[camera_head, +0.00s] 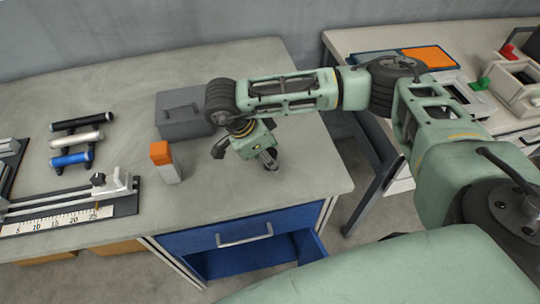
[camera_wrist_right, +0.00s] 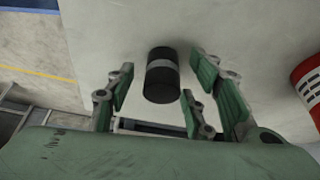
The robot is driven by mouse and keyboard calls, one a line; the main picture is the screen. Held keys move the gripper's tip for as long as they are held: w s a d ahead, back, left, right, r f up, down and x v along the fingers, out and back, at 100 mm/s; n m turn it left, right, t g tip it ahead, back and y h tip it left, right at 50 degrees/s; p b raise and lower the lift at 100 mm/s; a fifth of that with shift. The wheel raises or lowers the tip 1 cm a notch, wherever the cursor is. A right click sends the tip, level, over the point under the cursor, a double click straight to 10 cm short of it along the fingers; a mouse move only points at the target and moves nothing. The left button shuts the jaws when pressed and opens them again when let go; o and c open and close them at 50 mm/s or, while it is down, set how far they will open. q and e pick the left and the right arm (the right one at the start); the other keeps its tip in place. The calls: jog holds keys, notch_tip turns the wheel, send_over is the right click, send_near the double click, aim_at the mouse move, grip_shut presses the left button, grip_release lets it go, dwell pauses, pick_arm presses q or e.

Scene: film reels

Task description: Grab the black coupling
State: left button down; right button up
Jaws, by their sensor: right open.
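The black coupling (camera_wrist_right: 161,75) is a short black cylinder with a grey band around its middle. In the right wrist view it stands out against the light grey table top, beyond and between my right gripper's green-padded fingers. My right gripper (camera_head: 268,158) is above the table's right part in the head view, pointing down. It is open and empty; its spread fingers (camera_wrist_right: 160,88) also show in the right wrist view, with no visible contact with the coupling. In the head view I cannot make out the coupling, probably hidden by the gripper. My left gripper is out of view.
A grey box (camera_head: 184,125) and an orange-topped grey block (camera_head: 165,162) stand left of the gripper. Black, white and blue handled rods (camera_head: 77,138) and a ruler fixture (camera_head: 75,205) lie farther left. A red-and-white object (camera_wrist_right: 308,80) is at the wrist view's right edge. A blue drawer (camera_head: 218,237) is below the table.

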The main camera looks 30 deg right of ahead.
grip_shut()
dwell(0.4)
jog(key=shift+r, duration=0.1)
